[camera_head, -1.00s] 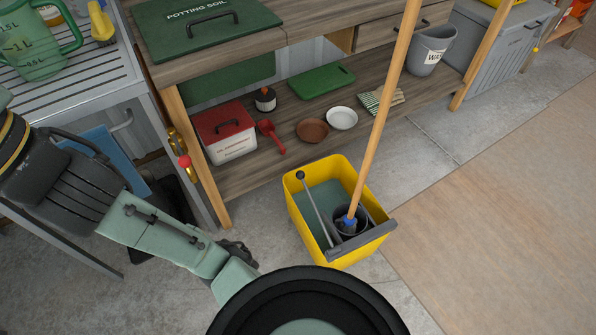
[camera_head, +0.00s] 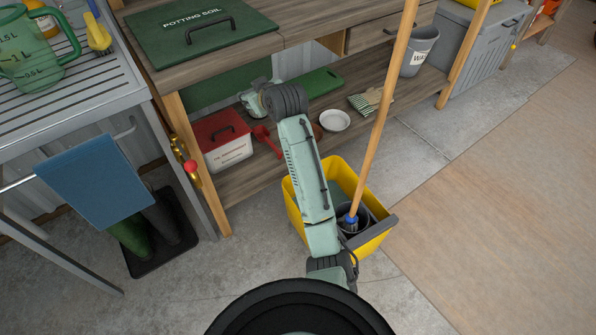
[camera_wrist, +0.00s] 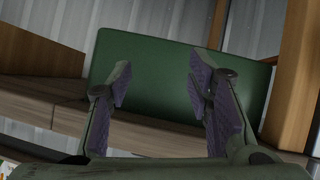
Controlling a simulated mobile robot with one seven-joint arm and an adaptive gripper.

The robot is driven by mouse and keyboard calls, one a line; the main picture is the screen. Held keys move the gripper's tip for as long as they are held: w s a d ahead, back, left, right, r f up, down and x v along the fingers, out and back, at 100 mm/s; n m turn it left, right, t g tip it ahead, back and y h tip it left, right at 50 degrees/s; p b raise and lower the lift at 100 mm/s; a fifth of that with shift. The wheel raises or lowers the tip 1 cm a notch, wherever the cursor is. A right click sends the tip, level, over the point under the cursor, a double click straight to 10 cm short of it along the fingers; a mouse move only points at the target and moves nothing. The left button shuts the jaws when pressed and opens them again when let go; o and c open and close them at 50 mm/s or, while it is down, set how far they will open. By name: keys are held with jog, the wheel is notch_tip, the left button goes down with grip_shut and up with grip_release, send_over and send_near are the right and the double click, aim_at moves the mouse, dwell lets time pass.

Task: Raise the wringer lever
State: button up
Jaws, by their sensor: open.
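The yellow mop bucket (camera_head: 292,205) stands on the floor in the head view. A mop with a wooden handle (camera_head: 385,95) leans up out of its dark wringer cup (camera_head: 356,218). The wringer lever is hidden behind my arm, which crosses over the bucket's left part. My gripper (camera_wrist: 158,75) is open and empty in the wrist view, its purple-padded fingers spread in front of a dark green panel. Neither bucket nor lever shows in the wrist view. In the head view, my arm's far end reaches over the lower shelf, and the fingers cannot be made out.
The wooden bench's lower shelf (camera_head: 240,184) holds a red-lidded box (camera_head: 225,142), a red scoop (camera_head: 265,138), a white bowl (camera_head: 334,120) and a green board (camera_head: 318,83). A blue towel (camera_head: 90,180) hangs at left. The floor right of the bucket is clear.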

jog(key=s+d+f+n+g+h, duration=0.1)
jog(key=s+d+f+g, duration=0.25)
jog(key=d+f, duration=0.6)
jog(key=s+d+f+g+h, duration=0.1)
jog(key=s+d+f+g, duration=0.35)
jog(key=f, duration=0.85)
jog(key=x, duration=0.3)
jog(key=w+d+x, duration=0.1)
jog(key=x, duration=0.2)
jog(key=p+x, duration=0.1)
jog(key=x, duration=0.2)
jog(key=shift+w+d+f, duration=0.1)
jog(key=shift+w+f, duration=0.25)
jog(key=shift+f, duration=0.05)
grip_shut()
